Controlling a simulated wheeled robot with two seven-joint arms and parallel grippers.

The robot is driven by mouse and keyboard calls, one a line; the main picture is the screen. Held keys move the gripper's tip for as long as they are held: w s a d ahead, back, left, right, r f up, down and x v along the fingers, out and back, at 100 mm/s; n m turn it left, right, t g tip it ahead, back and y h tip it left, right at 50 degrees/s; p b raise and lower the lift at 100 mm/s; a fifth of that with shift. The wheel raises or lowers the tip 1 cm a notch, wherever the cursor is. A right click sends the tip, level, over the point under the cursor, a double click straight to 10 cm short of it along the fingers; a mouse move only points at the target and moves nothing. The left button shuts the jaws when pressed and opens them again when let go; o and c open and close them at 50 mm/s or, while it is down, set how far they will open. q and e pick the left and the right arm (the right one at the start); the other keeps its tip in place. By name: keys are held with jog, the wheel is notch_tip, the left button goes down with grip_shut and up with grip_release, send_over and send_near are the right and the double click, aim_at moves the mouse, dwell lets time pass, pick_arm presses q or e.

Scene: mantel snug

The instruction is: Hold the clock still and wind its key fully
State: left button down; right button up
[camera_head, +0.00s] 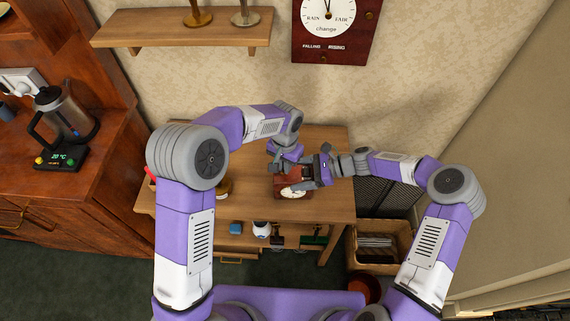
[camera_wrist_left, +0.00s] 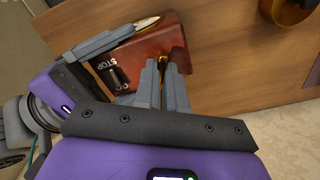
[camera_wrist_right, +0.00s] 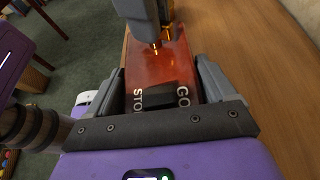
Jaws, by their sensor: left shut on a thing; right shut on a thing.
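The clock, a red-brown wooden case (camera_head: 280,184) with a pale dial, sits on the wooden table (camera_head: 338,207) in the head view. Its case also shows in the right wrist view (camera_wrist_right: 160,68), with a black STOP/GO plate. My right gripper (camera_wrist_right: 165,88) is shut across the case, one finger on each side. My left gripper (camera_wrist_left: 164,75) is shut on the brass key (camera_wrist_left: 178,50), which stands out from the case. Much of the key is hidden by the fingers. In the head view my grippers cover part of the clock.
A jar (camera_head: 223,190) stands left of the clock, partly behind my left arm. A basket (camera_head: 384,238) is at right. A shelf (camera_head: 180,28) and a barometer (camera_head: 333,47) are on the wall.

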pick_arm(q)
jog(key=m, duration=0.4)
jog(key=shift+m, duration=0.3)
pick_arm(e)
jog(key=shift+w, duration=0.1)
pick_arm(q)
jog(key=m, duration=0.3)
jog(key=shift+m, duration=0.4)
jog(key=m, duration=0.7)
jog(key=shift+a, duration=0.1)
pick_arm(e)
jog(key=shift+d, duration=0.1)
pick_arm(q)
jog(key=m, duration=0.3)
jog(key=shift+m, duration=0.4)
jog(key=m, duration=0.3)
jog(key=shift+m, duration=0.3)
jog(key=m, duration=0.3)
jog(key=shift+m, duration=2.1)
